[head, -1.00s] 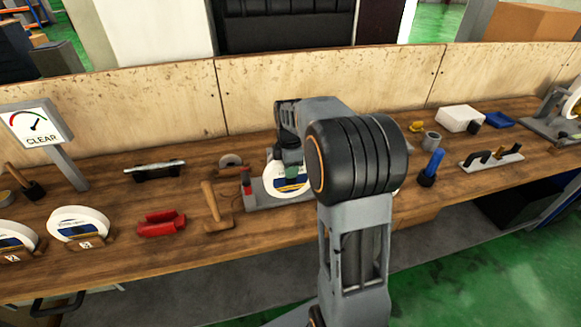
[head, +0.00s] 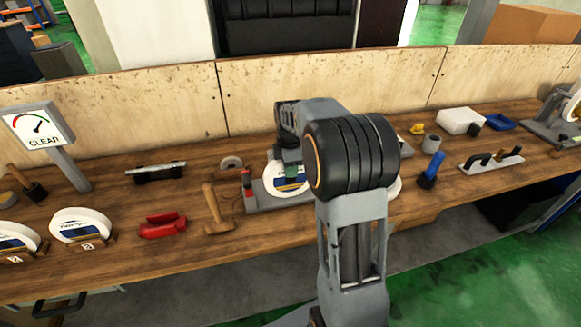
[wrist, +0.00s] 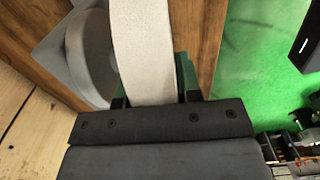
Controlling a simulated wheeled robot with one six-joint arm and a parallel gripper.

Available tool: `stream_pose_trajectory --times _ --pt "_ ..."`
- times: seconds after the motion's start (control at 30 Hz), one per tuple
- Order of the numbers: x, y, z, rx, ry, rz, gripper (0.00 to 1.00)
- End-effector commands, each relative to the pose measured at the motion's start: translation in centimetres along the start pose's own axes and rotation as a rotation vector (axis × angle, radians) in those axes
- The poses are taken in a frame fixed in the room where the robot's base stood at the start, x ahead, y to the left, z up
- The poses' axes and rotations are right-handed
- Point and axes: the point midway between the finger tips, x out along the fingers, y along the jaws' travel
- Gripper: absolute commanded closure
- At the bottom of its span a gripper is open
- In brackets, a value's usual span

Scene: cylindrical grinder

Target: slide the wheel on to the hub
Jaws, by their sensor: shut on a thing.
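A white wheel (head: 290,182) with a blue label stands at the grey hub stand (head: 264,200) in the middle of the bench. My gripper (head: 291,170) is at the wheel's upper part, and my arm hides much of the area to its right. In the wrist view, my gripper (wrist: 153,92) is shut on the wheel's pale rim (wrist: 143,45), with a green pad on each side. A round grey flange (wrist: 92,50) stands close beside the wheel on the left. Whether the hub is inside the wheel's bore is hidden.
Two more white wheels (head: 80,225) rest in wooden holders at the left. A mallet (head: 214,208) and a red tool (head: 163,226) lie left of the stand. A blue-handled tool (head: 432,168) stands to the right. A gauge sign (head: 38,127) reads CLEAR.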

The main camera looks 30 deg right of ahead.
Motion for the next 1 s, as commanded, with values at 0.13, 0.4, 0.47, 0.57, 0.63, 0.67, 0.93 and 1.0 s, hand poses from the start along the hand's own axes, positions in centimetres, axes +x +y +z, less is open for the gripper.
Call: stream_pose_trajectory --times 0.13,0.4,0.47,0.57,0.63,0.67,0.93,1.0 --pt "-0.3 0.3 0.0 0.000 0.000 0.005 1.00" --pt "-0.3 0.8 0.0 0.000 0.000 0.006 1.00" --pt "-0.3 0.9 0.0 0.000 0.000 0.005 1.00" --pt "-0.2 1.1 0.0 0.000 0.000 0.005 1.00" --pt "-0.2 1.2 0.0 0.000 0.000 0.005 1.00" --pt "-0.2 1.2 0.0 0.000 0.000 0.005 1.00" --pt "-0.3 1.7 0.0 0.000 0.000 0.006 1.00" --pt "-0.3 1.8 0.0 0.000 0.000 0.005 1.00"
